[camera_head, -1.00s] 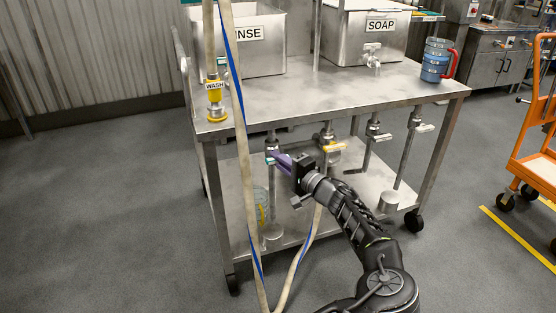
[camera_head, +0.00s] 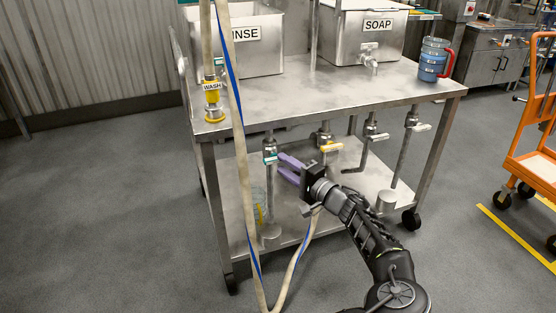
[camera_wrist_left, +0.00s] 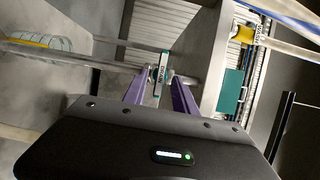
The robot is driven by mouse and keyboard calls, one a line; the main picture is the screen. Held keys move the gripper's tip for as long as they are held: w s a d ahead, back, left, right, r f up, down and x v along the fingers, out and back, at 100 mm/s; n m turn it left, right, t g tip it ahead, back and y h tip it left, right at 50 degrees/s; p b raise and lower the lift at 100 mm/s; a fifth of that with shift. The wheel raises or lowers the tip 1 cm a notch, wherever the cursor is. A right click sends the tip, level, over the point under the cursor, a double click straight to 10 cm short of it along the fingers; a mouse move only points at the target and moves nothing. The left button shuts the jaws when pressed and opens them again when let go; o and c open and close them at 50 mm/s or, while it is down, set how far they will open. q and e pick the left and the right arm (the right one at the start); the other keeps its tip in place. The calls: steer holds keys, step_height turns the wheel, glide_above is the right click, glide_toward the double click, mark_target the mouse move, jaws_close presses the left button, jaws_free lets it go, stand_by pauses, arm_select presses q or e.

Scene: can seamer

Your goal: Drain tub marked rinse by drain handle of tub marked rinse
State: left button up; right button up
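The rinse tub (camera_head: 252,52), a steel box whose label is partly covered by a hanging hose, stands on the cart top. Below the top, a drain pipe carries a small handle with a teal-edged tag (camera_head: 270,157). My left gripper (camera_head: 279,165) is just right of this handle, its two purple fingers spread. In the left wrist view the gripper (camera_wrist_left: 158,82) is open, and the teal-edged tag (camera_wrist_left: 161,68) appears between the fingertips with gaps on both sides. I cannot tell whether either finger touches it. My right gripper is not in view.
The pale hose (camera_head: 238,130) hangs in front of the cart, left of my gripper. A yellow handle (camera_head: 331,147) and white-handled valves (camera_head: 376,136) hang to the right. The soap tub (camera_head: 362,38) and a blue mug (camera_head: 434,60) stand on the cart top (camera_head: 330,95).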

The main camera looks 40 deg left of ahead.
arm_select(q)
steer(key=shift+v, duration=1.85)
